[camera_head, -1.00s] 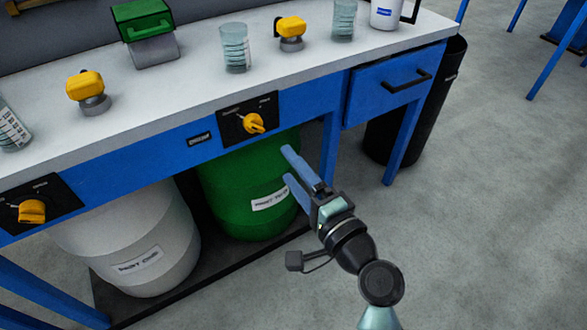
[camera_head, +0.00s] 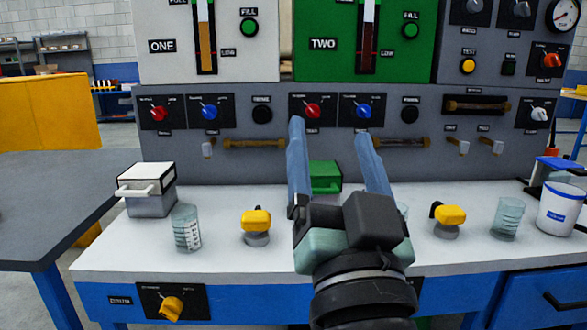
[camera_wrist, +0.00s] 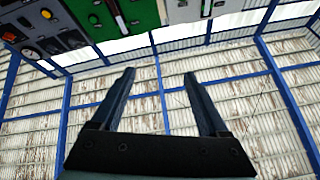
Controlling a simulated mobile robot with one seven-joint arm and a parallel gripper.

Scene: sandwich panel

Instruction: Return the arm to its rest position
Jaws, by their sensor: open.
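My gripper (camera_head: 335,150) is raised in the middle of the head view, in front of the control panel. Its two blue fingers are spread apart with nothing between them. In the wrist view my gripper (camera_wrist: 160,80) is also open and empty, and it points up toward the ceiling and the wall. The green-lidded box (camera_head: 325,177) on the bench is partly hidden behind the fingers. Another beaker is mostly hidden behind my gripper.
The grey control panel (camera_head: 235,150) with knobs and gauges stands behind the white bench top (camera_head: 110,260). On the bench are a white-lidded box (camera_head: 148,190), a beaker (camera_head: 186,230), yellow-handled valves (camera_head: 256,222), another beaker (camera_head: 507,218) and a white bucket (camera_head: 560,208).

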